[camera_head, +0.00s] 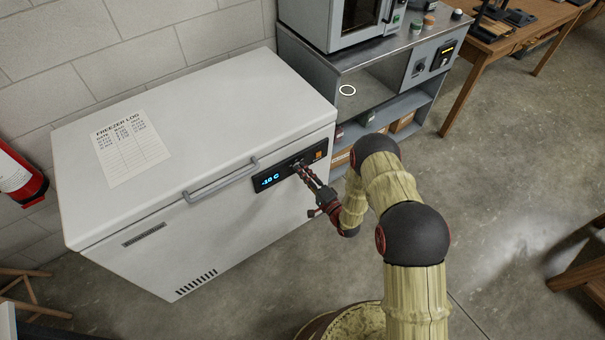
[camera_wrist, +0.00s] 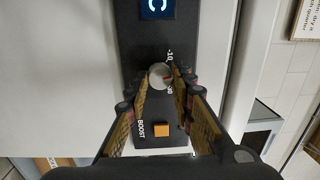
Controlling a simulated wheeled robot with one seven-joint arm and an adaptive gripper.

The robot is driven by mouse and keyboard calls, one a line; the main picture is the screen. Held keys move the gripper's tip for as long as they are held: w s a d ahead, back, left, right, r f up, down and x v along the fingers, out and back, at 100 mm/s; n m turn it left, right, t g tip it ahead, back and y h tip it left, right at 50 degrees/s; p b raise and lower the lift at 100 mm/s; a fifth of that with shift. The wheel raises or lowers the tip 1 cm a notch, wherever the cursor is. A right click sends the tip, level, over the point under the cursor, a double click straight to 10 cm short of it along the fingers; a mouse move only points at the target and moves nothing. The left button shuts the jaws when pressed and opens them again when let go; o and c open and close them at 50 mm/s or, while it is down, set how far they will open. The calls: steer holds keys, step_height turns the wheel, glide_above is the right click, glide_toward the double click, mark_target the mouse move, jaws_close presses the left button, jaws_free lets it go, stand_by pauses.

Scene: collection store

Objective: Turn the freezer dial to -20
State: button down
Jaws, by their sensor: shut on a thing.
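The white chest freezer (camera_head: 215,225) has a black control panel (camera_head: 266,189) on its front; its blue display (camera_head: 270,180) appears to read -10 C. The round pale dial (camera_wrist: 159,75) sits on the panel, with a small red mark on its face. White numbers stand beside it; one reads -10, the others are partly hidden. My gripper (camera_head: 299,166) reaches the panel from the right; its fingers (camera_wrist: 159,82) are shut on the dial, one on each side. In the head view my gripper covers the dial.
An orange BOOST button (camera_wrist: 162,129) lies near the dial, between my fingers' bases. The freezer handle (camera_head: 220,181) is left of the panel. A grey metal bench (camera_head: 400,60) with shelves stands right of the freezer.

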steer(key=shift+m, duration=1.2)
steer(key=c, duration=1.5)
jaws_free()
steer(key=shift+c, duration=0.2)
steer(key=v, duration=1.2)
steer(key=shift+a+f, duration=0.1)
